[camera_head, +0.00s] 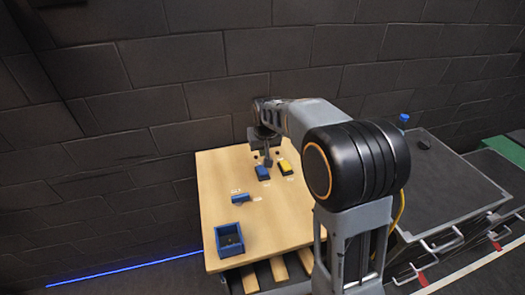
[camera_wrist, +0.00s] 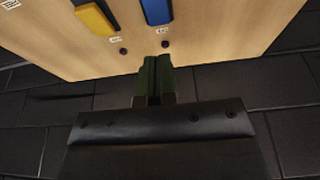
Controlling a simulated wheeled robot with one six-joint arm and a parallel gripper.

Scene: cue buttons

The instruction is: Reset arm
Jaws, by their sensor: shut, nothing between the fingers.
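My gripper (camera_head: 267,160) hangs over the back part of the wooden table (camera_head: 265,215) in the head view, just behind a blue button block (camera_head: 262,173) and a yellow button block (camera_head: 284,167). In the wrist view my gripper (camera_wrist: 154,75) is shut, its dark green fingers together with nothing between them. There the yellow block (camera_wrist: 95,18) and the blue block (camera_wrist: 157,11) lie beyond the fingertips, apart from them. Small labels and dark round dots sit near the blocks.
A blue open box (camera_head: 229,240) stands at the table's front left, with a small blue block (camera_head: 241,198) behind it. A brick wall (camera_head: 120,110) rises behind the table. A dark cabinet (camera_head: 445,180) with a blue-capped bottle (camera_head: 403,120) stands right.

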